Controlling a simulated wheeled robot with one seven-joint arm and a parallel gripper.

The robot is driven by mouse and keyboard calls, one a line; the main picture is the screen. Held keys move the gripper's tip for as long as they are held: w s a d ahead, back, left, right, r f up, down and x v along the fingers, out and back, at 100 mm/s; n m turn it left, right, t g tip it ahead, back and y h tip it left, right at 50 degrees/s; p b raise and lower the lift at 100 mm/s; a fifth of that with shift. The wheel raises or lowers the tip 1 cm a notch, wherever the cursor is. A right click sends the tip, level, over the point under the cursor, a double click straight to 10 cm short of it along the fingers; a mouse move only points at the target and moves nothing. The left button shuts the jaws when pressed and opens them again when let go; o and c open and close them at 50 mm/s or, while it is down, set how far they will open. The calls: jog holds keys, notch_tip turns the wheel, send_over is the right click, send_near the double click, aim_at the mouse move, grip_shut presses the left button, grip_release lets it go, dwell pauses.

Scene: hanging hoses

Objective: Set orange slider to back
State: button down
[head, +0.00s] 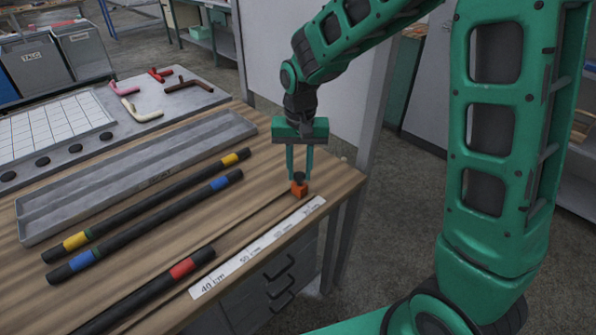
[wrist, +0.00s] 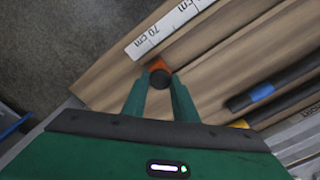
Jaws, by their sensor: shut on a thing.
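The orange slider (head: 299,189) with a dark round knob sits on a thin dark rail line near the right end of the wooden bench, beside the white ruler strip (head: 255,250). In the wrist view the orange slider (wrist: 158,66) is near the 70 cm mark of the ruler strip (wrist: 165,30). My gripper (head: 299,178) points down from above, its two green fingers on either side of the slider's knob. In the wrist view my gripper (wrist: 159,80) is shut on the dark knob. The fingers hide part of the knob.
Black hoses with yellow (head: 75,241), blue (head: 82,260) and red (head: 182,268) bands lie on the bench left of the slider. A grey metal tray (head: 140,166) lies behind them. Bent coloured hose pieces (head: 188,87) lie on a grey board. The bench edge is close on the right.

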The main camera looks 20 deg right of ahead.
aim_at(301, 174)
jog(key=shift+w+d, duration=0.1)
jog(key=shift+d, duration=0.15)
jog(key=c, duration=1.4)
grip_release()
jog(key=shift+d, duration=0.1)
notch_tip(301, 174, up, 11)
jog(key=shift+f, duration=0.15)
jog(key=s+d+m, duration=0.2)
jog(key=s+d, duration=1.1)
jog(key=d, duration=0.3)
jog(key=s+d+f, duration=0.1)
jog(key=s+d, duration=0.2)
jog(key=s, duration=0.4)
jog(key=s+d+f+m, duration=0.1)
jog(key=s+d, duration=0.2)
jog(key=s, duration=0.5)
jog(key=shift+d+f, duration=0.2)
jog(key=shift+f, duration=0.05)
